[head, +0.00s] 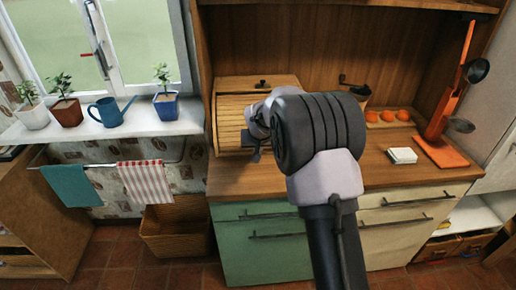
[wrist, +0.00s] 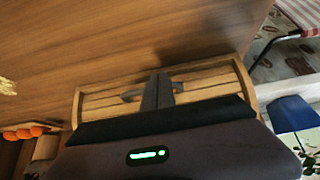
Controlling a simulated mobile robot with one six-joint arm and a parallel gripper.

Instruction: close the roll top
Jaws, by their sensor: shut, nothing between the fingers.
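The wooden roll-top box (head: 231,118) stands on the counter, left of its middle. Its slatted front shows to the left of my arm, and its right part and lower edge are hidden. My gripper (head: 256,155) is low in front of the slats, largely covered by my wrist. In the wrist view, my gripper (wrist: 157,82) has its fingers shut together and empty. How far down the roll top reaches is hidden.
The wooden counter (head: 378,172) is clear to the box's right, up to a white block (head: 402,155). Oranges (head: 387,116), a coffee grinder (head: 357,89) and an orange stand (head: 447,110) are further right. A sill with potted plants (head: 166,104) is left.

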